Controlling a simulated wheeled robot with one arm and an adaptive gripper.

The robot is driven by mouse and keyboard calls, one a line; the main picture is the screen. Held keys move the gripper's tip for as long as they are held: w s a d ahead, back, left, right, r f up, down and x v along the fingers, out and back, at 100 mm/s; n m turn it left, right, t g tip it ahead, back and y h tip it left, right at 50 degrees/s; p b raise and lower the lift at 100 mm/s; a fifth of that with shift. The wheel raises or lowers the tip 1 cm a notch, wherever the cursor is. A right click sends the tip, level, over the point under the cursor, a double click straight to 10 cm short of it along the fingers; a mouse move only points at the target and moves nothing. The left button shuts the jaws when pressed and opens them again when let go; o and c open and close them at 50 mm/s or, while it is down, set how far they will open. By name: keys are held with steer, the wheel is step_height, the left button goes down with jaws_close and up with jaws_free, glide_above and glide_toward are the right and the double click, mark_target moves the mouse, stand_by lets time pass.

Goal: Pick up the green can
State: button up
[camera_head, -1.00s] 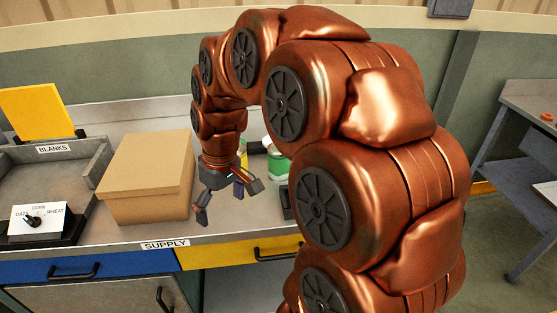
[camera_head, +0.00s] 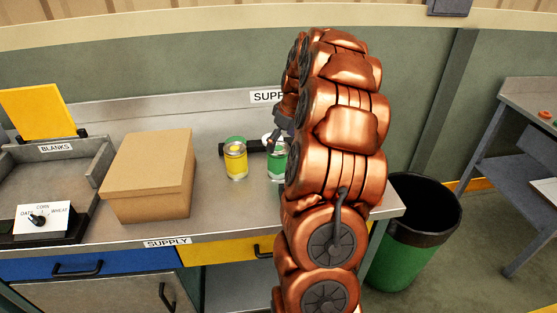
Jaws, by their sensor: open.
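The green can (camera_head: 276,165) stands on the grey supply counter (camera_head: 220,205), its right part hidden behind my arm. A white top shows on it. My gripper (camera_head: 278,132) is partly hidden by my copper arm; its dark fingers show just above and behind the green can in the picture. It is open, and I see nothing held. I cannot tell whether it touches the can.
A yellow can (camera_head: 236,163) stands left of the green can, with a green patch at its top. A dark bar (camera_head: 256,146) lies behind them. A cardboard box (camera_head: 147,180) is further left. A green bin (camera_head: 411,240) stands right of the counter.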

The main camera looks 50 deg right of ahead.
mark_target(279, 148)
steer(key=shift+p+x, duration=1.55)
steer(key=shift+x, duration=1.1)
steer(key=shift+f, duration=0.75)
steer(key=shift+c, duration=0.4)
steer(key=c, duration=1.2)
steer(key=shift+r, duration=0.15)
